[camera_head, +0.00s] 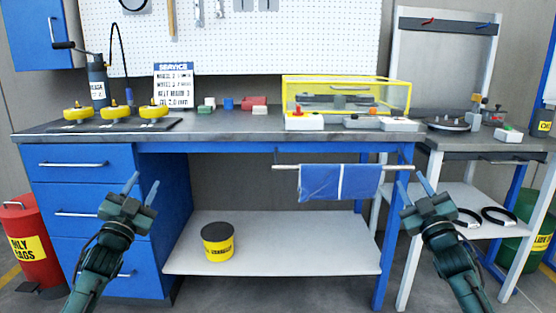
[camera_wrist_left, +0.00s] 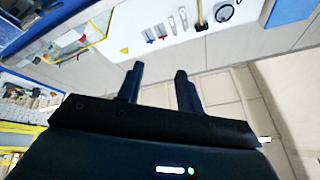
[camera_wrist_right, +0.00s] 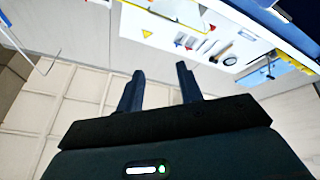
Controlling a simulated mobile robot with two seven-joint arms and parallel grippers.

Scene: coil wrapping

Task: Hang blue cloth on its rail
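The blue cloth (camera_head: 325,182) hangs over the horizontal metal rail (camera_head: 287,167) below the front edge of the workbench, with a pale vertical stripe near its middle. My left gripper (camera_head: 144,184) is open and empty, in front of the blue drawers and well left of the cloth. My right gripper (camera_head: 415,184) is open and empty, just right of the rail's right end in the picture. In the left wrist view, the gripper's fingers (camera_wrist_left: 158,84) are apart with nothing between them. In the right wrist view, the fingers (camera_wrist_right: 161,88) are also apart and empty.
The workbench (camera_head: 225,122) carries yellow discs, small blocks and a yellow-framed case (camera_head: 345,94). A lower shelf (camera_head: 300,245) holds a yellow-and-black bucket (camera_head: 218,243). A red bin (camera_head: 28,246) stands at far left, a side table (camera_head: 465,142) at right.

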